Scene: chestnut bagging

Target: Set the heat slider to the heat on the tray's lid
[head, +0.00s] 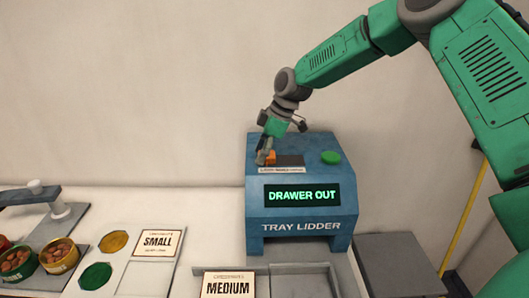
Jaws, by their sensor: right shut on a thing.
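The blue tray lidder (302,212) stands against the back wall. Its screen (303,194) reads "DRAWER OUT". A dark slider slot with a small label strip lies on its top, and the orange slider knob (271,156) is at the slot's left end. My right gripper (266,158) points down and is shut on the orange knob, partly covering it. The slider's scale is too small to read. The grey drawer (300,284) is out below. A lid marked "MEDIUM" (228,286) lies at its left. My left gripper is not in view.
A green button (331,157) sits right of the slot. A "SMALL" card (157,243) lies on a pale holder at the left, near gold (114,241) and green (95,276) discs. Tins of chestnuts (59,255) stand further left. A grey block (400,265) is at the right.

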